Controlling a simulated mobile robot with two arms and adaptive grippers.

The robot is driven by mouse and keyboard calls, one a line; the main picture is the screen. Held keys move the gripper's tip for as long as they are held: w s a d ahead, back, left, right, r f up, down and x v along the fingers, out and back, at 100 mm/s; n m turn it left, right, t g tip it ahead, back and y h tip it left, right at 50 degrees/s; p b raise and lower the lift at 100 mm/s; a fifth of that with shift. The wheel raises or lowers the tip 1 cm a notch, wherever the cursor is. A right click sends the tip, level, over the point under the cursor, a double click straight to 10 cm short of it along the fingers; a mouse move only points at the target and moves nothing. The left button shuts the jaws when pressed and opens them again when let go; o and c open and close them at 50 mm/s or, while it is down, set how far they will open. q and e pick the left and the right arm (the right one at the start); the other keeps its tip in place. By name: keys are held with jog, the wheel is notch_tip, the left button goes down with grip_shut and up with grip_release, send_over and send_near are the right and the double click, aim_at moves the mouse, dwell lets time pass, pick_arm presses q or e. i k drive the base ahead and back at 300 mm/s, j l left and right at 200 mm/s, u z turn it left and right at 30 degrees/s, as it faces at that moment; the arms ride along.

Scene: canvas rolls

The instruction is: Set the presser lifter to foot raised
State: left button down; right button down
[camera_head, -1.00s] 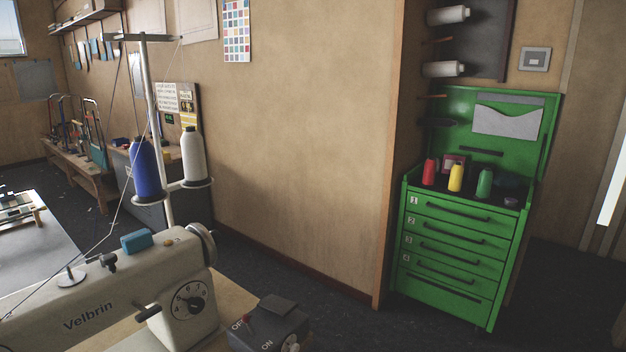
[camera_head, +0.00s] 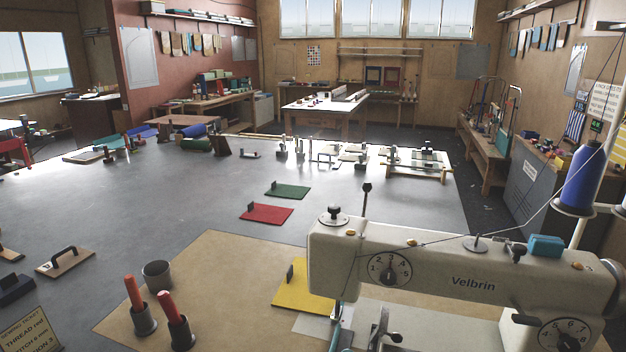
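The cream "Velbrin" sewing machine (camera_head: 470,262) stands at the lower right with its needle end toward the left. A dark knobbed lever (camera_head: 366,198) stands upright behind the machine head; I cannot tell whether it is the presser lifter. Below the head, a metal part (camera_head: 382,328) shows near the bottom edge, cut off by the frame. The presser foot and its height cannot be made out. Neither of my grippers is in view.
A yellow plate (camera_head: 302,294) lies by the needle end. Two red-orange handled tools (camera_head: 133,292) (camera_head: 168,308) and a grey cup (camera_head: 157,274) stand to the left on a tan mat (camera_head: 222,262). Red (camera_head: 267,214) and green (camera_head: 288,191) plates lie behind. The grey tabletop (camera_head: 190,205) has wide clear areas.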

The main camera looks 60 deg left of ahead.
aim_at(366, 186)
jog(key=u, duration=1.45)
